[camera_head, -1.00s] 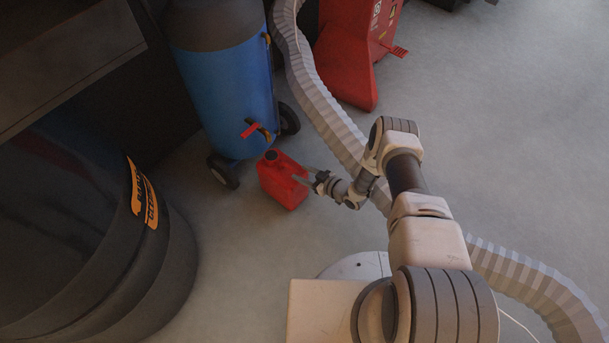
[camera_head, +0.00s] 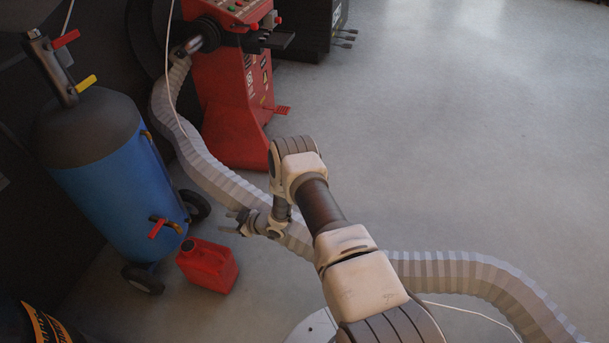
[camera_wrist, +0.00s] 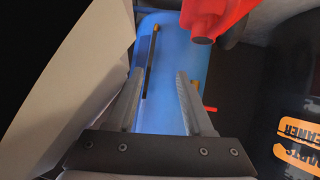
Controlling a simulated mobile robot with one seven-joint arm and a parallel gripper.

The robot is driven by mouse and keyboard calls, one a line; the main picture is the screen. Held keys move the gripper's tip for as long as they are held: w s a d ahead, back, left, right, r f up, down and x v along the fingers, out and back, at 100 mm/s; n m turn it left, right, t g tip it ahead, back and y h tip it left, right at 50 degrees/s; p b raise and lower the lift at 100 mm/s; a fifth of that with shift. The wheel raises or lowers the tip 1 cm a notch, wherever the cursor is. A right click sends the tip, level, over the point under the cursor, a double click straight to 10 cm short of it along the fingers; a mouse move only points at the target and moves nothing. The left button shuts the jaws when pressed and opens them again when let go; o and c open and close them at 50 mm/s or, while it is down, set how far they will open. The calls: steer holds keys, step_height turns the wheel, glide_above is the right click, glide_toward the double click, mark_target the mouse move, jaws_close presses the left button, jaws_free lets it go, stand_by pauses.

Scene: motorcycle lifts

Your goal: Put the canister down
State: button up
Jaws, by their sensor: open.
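The canister (camera_head: 208,265) is a red can with a dark cap. It stands on the grey floor beside the wheel of the blue tank, with nothing holding it. My gripper (camera_head: 232,222) is open and empty, above and to the right of the canister in the head view, apart from it. In the wrist view, my two fingers (camera_wrist: 160,80) are spread with nothing between them. A red body with a dark cap, which looks like the canister (camera_wrist: 212,14), shows at the top right there, partly cut off by the frame edge.
The blue tank (camera_head: 125,200) on wheels stands left of the canister. A thick grey ribbed hose (camera_head: 185,145) runs behind my gripper and across the floor to the right. A red machine (camera_head: 228,95) stands behind. A dark barrel (camera_wrist: 292,110) is close by. Open floor (camera_head: 470,150) lies right.

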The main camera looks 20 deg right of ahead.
steer(key=w+d+r+h, duration=0.35)
steer(key=w+r, duration=0.35)
steer(key=r, duration=0.5)
steer(key=s+d+r+m+h, duration=0.2)
steer(key=d+r, duration=0.1)
steer(key=r, duration=0.6)
steer(key=s+d+r+m+h, duration=0.1)
steer(key=d+r, duration=0.2)
steer(key=r, duration=0.7)
steer(key=s+d+r+m+h, duration=0.2)
steer(key=d+r, duration=0.2)
steer(key=r, duration=0.5)
steer(key=s+d+r+m+g+h, duration=0.1)
steer(key=s+d+r+m, duration=0.2)
steer(key=s+r, duration=1.2)
steer(key=s+a+f+m+g, duration=0.1)
steer(key=s+a+m+g, duration=0.1)
steer(key=s, duration=2.1)
steer(key=shift+a+y, duration=0.2)
steer(key=shift+y, duration=0.25)
